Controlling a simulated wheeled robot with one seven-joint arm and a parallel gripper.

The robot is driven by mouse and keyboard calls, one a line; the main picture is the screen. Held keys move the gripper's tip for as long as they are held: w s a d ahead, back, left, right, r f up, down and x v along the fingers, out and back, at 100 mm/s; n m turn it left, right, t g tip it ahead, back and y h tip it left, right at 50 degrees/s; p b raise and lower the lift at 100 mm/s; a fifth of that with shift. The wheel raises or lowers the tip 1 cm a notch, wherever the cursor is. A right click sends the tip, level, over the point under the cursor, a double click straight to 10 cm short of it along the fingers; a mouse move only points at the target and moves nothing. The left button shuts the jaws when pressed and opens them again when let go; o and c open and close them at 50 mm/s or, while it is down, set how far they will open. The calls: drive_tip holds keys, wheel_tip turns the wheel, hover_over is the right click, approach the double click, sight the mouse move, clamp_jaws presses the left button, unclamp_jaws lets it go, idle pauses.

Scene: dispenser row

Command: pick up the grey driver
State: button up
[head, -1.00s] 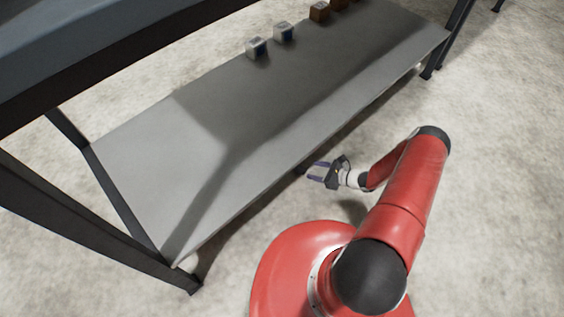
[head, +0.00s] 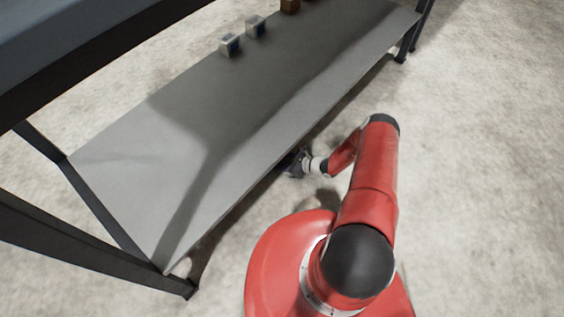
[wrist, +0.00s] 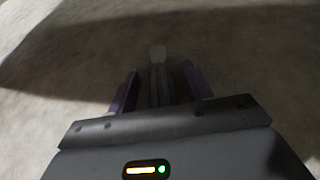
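The grey driver (wrist: 158,78) shows in the wrist view as a slim grey shape with a paler, rounded far end. It lies between the two dark purple fingers of my gripper (wrist: 160,88), with a gap on each side. The gripper is open, and its body hides the driver's near end. In the head view my gripper (head: 295,163) is low at the shelf's front edge, its fingertips hidden by the shelf. I cannot see the driver in the head view.
A grey lower shelf (head: 190,150) on dark legs runs above the gripper's fingers. Two white-and-blue boxes (head: 242,36) and a brown box (head: 290,5) stand along its far edge. Bare floor (head: 470,180) lies open to the right.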

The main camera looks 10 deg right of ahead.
clamp_jaws()
drive_tip(key=shift+r, duration=0.2)
